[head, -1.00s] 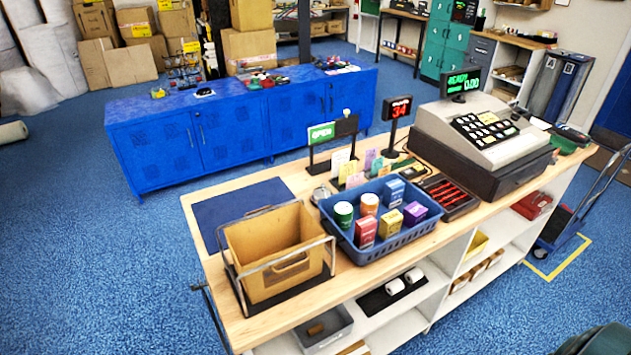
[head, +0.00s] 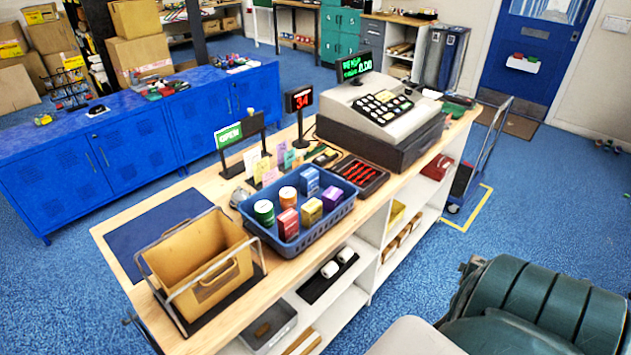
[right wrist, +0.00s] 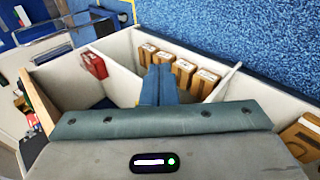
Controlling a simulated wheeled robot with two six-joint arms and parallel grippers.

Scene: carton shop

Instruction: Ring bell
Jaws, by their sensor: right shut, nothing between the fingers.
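A small silver bell (head: 239,197) sits on the wooden counter (head: 122,227), just left of the blue basket's back left corner; it is partly hidden by the basket. My right gripper (right wrist: 158,85) shows in the right wrist view with its two blue-green fingers together and nothing between them. It is over or in front of the shelves under the counter, well away from the bell. In the head view only part of my right arm shows at the lower right. My left gripper is not in view.
The blue basket (head: 318,228) of small boxes and cans, a sign stand (head: 229,136) and cards crowd the bell. A yellow bin (head: 205,270) stands front left, the register (head: 380,112) back right. The blue mat (head: 165,225) is bare. Brown boxes (right wrist: 185,72) line a shelf.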

